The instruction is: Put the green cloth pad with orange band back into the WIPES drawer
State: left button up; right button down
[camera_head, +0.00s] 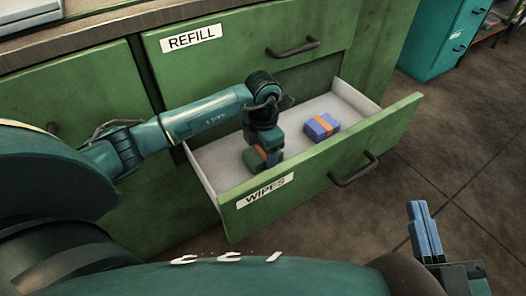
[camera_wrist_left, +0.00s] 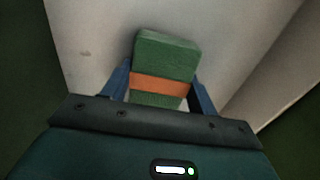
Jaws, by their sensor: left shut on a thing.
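The green cloth pad with orange band (camera_head: 254,160) is inside the open WIPES drawer (camera_head: 228,195), near its left end. My left gripper (camera_head: 264,147) reaches down into the drawer and is shut on the pad. In the left wrist view the pad (camera_wrist_left: 163,65) sits between the two blue fingers of the left gripper (camera_wrist_left: 160,90), with the white drawer floor beyond. I cannot tell whether the pad touches the floor. My right gripper (camera_head: 424,232) is at the lower right, outside the drawer; its blue fingers look close together.
A blue-purple pad with orange band (camera_head: 321,126) lies in the drawer to the right. White drawer floor is clear around it. The REFILL drawer (camera_head: 240,38) above is shut. A worktop (camera_head: 120,28) runs above it. A teal cabinet (camera_head: 440,40) stands at the back right.

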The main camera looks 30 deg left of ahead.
pick_arm(q)
jog(key=o, duration=0.9)
jog(key=shift+f, duration=0.15)
jog(key=shift+o, duration=0.2)
pick_arm(e)
jog(key=shift+r, duration=0.1)
pick_arm(q)
jog(key=shift+r, duration=0.4)
notch_tip(320, 180, up, 12)
jog(key=p, duration=1)
jog(key=shift+f, duration=0.2)
pick_arm(e)
jog(key=d+g+h, duration=0.2)
jog(key=h, duration=0.1)
jog(key=shift+d, duration=0.25)
